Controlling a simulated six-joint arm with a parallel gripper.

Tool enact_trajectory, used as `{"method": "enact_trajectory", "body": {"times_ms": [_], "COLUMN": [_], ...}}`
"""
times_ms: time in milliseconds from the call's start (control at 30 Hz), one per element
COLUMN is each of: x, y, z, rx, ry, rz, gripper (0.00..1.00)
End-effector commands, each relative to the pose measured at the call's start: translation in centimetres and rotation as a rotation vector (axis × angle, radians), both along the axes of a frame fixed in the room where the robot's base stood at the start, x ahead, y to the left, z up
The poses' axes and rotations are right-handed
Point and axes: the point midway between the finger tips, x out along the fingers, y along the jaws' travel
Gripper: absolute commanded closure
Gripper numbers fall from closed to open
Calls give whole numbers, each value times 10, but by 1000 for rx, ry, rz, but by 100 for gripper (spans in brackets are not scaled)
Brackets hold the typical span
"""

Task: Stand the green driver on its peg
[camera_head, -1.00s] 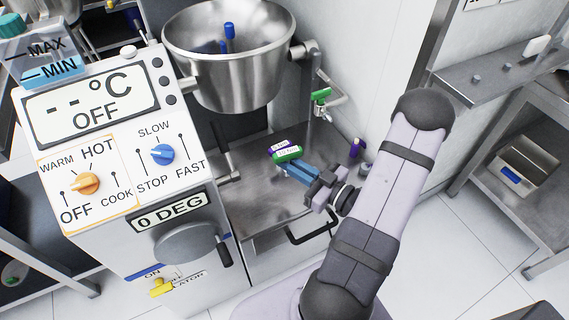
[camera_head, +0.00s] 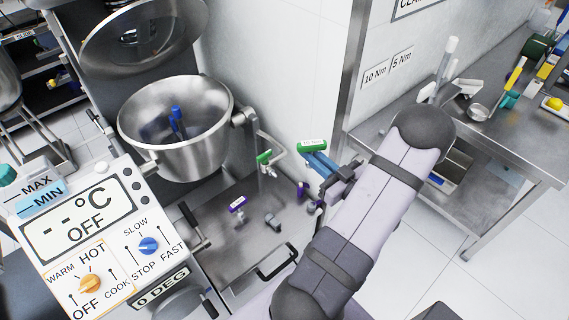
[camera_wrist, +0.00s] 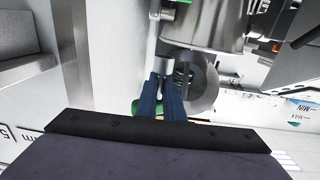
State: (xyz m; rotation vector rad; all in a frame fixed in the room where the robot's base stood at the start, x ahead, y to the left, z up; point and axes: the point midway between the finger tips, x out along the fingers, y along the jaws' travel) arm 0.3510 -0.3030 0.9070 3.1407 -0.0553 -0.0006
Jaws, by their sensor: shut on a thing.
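The green driver (camera_head: 312,144), with a white label on its green handle, is at the tips of my gripper (camera_head: 318,160). My gripper's blue fingers are shut on it and hold it above the steel deck, clear of it. In the wrist view, a bit of the green driver (camera_wrist: 135,107) shows beside the blue fingers (camera_wrist: 165,85); the rest is hidden. The wall labels "10 Nm" (camera_head: 376,75) and "5 Nm" (camera_head: 401,61) are up to the right; I cannot make out a peg, and my arm covers part of the area below.
The mixer bowl (camera_head: 175,135) and its raised lid stand to the left. A green-handled valve (camera_head: 264,157) sticks out between bowl and gripper. A steel bench (camera_head: 500,140) with tools is at the right. The wall beyond my gripper is bare.

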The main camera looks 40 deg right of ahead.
Motion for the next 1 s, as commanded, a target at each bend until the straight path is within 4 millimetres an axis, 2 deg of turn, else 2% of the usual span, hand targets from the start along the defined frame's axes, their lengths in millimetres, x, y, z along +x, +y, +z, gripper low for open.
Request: {"method": "enact_trajectory", "body": {"times_ms": [33, 100, 433, 700, 867, 1000], "x": [-7, -15, -50, -62, -69, -73], "y": [-16, -36, -127, -192, -216, -222], "z": [25, 41, 95, 112, 115, 110], "rx": [-4, -4, -5, -3, 1, 1], "ry": [-1, -2, -2, -3, -2, -2], "rz": [-35, -79, -269, -400, -463, -491], "gripper": [100, 100, 100, 100, 100, 100]}}
